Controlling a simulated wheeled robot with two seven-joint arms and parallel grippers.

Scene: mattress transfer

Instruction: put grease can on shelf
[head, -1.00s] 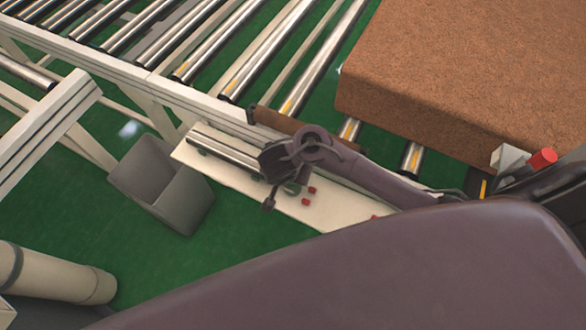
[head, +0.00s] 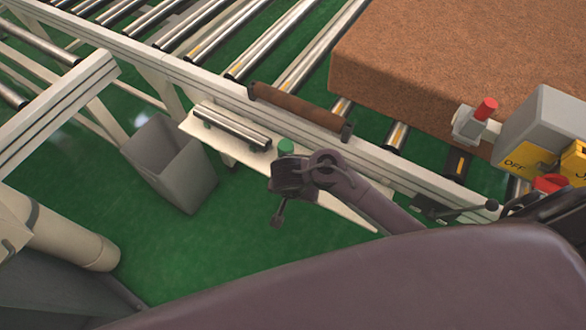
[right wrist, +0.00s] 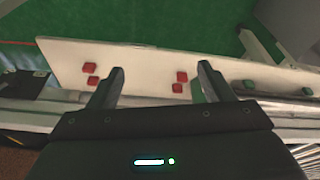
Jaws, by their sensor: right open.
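The shelf is a narrow white board (head: 215,137) along the front of the conveyor frame; it also shows in the right wrist view (right wrist: 140,60). My right gripper (head: 288,180) is over the shelf area in the head view, its arm hiding much of the board. In the right wrist view the gripper (right wrist: 160,82) has its two fingers spread, with nothing held between them. Several small red blocks (right wrist: 181,77) lie on the board near the fingers. A green piece (head: 286,146) shows just behind the gripper. I cannot make out a grease can for certain. My left gripper is out of view.
A metal roller (head: 232,126) lies at the shelf's left end. A brown roller (head: 300,108) is mounted on the frame behind. A grey bin (head: 172,165) stands on the green floor at left. A brown mattress block (head: 440,60) and a control box (head: 540,130) are at right.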

